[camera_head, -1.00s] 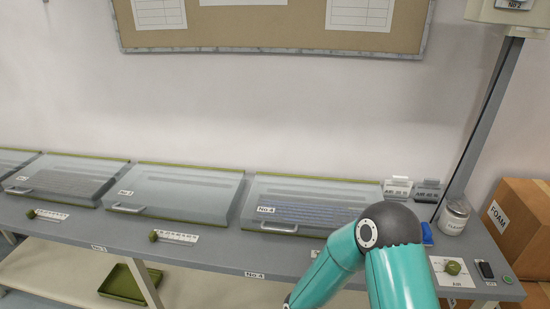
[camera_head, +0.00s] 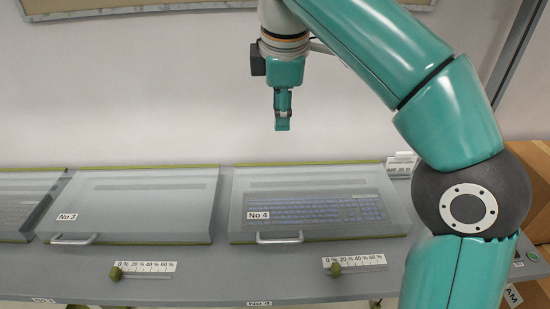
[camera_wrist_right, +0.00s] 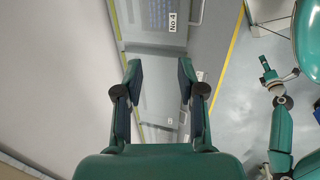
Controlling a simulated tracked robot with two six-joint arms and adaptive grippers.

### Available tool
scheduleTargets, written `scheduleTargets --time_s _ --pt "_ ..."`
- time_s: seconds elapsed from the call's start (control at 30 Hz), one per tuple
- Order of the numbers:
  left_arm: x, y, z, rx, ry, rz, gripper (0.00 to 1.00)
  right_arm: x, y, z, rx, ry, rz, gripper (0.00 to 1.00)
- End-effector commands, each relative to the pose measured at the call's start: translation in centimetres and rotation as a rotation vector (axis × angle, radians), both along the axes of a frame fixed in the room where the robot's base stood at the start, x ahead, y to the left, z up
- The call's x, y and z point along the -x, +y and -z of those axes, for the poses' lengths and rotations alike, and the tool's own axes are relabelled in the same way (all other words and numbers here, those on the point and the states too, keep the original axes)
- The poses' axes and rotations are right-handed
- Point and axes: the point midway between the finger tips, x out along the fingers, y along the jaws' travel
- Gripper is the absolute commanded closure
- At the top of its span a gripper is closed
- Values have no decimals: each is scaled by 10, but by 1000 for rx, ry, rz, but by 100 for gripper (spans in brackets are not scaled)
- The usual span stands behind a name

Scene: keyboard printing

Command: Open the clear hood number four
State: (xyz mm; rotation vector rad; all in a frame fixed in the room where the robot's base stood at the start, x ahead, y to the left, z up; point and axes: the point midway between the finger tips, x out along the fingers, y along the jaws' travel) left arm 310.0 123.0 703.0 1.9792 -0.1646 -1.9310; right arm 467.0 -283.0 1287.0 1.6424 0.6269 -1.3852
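The clear hood number four (camera_head: 320,212) is shut over a keyboard in the head view, with a "No 4" label at its left. Its pale handle (camera_head: 279,239) sits at the front edge. My right gripper (camera_head: 283,125) hangs pointing down above and behind the hood's back edge, in front of the wall, apart from the handle. In the right wrist view my right gripper (camera_wrist_right: 160,75) is open and empty, and part of the hood (camera_wrist_right: 150,14) shows at the top. What seems to be my left gripper (camera_wrist_right: 264,68) appears small at the right, its fingers unclear.
Hood number three (camera_head: 140,205) is shut, left of hood four. A percent slider (camera_head: 355,264) with a green knob lies in front of hood four. Boxes (camera_head: 535,225) stand at the far right. The space above the hoods is otherwise clear.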

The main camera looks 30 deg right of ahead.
Motion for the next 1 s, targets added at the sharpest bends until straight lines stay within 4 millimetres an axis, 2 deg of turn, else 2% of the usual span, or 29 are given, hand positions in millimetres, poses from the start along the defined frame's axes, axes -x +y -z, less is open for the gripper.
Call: scheduleTargets --time_s 0.23,0.6,0.8,1.0 --pt "0 0 19 0 0 0 60 -10 -8 48 -1 5 3 61" --pt "0 0 34 0 0 0 60 -29 -21 120 -2 5 7 61" --pt "0 0 36 0 0 0 60 -36 -24 144 -2 3 6 61" --pt "0 0 37 0 0 0 60 -38 -26 151 -2 1 7 61"
